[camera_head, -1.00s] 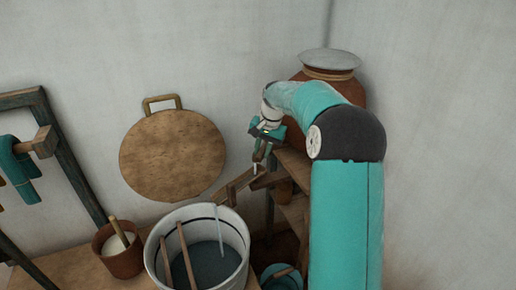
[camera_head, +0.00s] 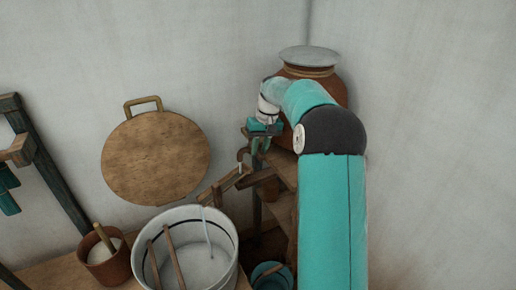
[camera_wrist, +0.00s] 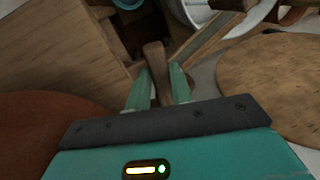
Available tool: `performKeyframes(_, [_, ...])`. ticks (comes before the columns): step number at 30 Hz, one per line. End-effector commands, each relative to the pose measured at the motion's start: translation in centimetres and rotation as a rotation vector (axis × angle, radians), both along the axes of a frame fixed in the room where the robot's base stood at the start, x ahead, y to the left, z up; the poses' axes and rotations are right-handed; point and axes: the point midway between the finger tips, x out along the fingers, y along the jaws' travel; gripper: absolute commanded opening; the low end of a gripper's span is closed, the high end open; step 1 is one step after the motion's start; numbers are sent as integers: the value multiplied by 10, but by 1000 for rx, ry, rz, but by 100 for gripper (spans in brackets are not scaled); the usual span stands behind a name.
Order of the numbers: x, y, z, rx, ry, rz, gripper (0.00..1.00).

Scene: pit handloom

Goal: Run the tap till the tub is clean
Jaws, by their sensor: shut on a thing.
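The white tub (camera_head: 226,262) with a dark band stands at the lower middle of the head view, two wooden sticks leaning in it. Its inside looks pale, with no dark water. A thin pale stream of water (camera_head: 207,232) falls into it from the end of a wooden spout (camera_head: 222,186). My gripper (camera_head: 258,146) is up at the spout's far end, by the clay jar (camera_head: 325,85). In the wrist view my gripper (camera_wrist: 160,92) is shut on a brown wooden tap handle (camera_wrist: 155,62) between its teal fingers. The tub (camera_wrist: 197,12) shows partly at the top.
A brown pot (camera_head: 108,265) with a stick stands left of the tub on a wooden bench. A teal bucket (camera_head: 272,275) is below the shelf (camera_head: 280,212). A round wooden board (camera_head: 155,158) hangs on the wall. A dark wooden frame (camera_head: 45,165) stands at left.

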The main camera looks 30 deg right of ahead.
Motion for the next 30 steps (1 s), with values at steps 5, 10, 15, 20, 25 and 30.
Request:
performKeyframes(5, [1, -2, 0, -2, -4, 5, 0])
performKeyframes(10, [1, -2, 1, -2, -4, 5, 0])
performKeyframes(15, [1, -1, 0, -2, -4, 5, 40])
performKeyframes(20, [1, -1, 0, -1, -2, 6, 44])
performKeyframes(25, [0, -1, 1, -1, -2, 6, 44])
performKeyframes(30, [1, -4, 17, -2, -4, 5, 44])
